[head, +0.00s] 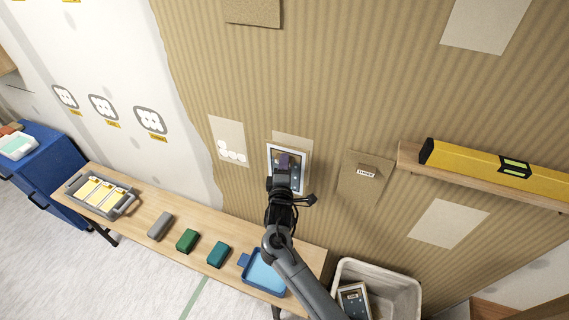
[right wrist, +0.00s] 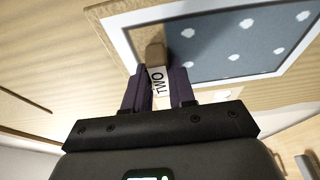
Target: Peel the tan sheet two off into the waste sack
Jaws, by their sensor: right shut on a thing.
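My right gripper (head: 284,168) is shut on the small brown tab (right wrist: 156,54) of sheet two, whose white label reads TWO in the right wrist view. The sheet (head: 301,158) shows a white frame around a dark blue-grey face; the right wrist view shows pale dots on that face (right wrist: 235,45) and a tan outer edge. It stands in front of a paler wall patch (head: 292,138), and I cannot tell whether any of it touches the wall. The pale waste sack (head: 405,287) stands open at lower right, with a similar framed sheet (head: 354,300) inside. My left gripper is out of view.
Another tan sheet (head: 358,190) with a labelled tab hangs to the right. A shelf (head: 410,165) holds a yellow level (head: 480,163). Below, a wooden bench (head: 140,215) carries a grey tray, several blocks and a blue tray (head: 264,273).

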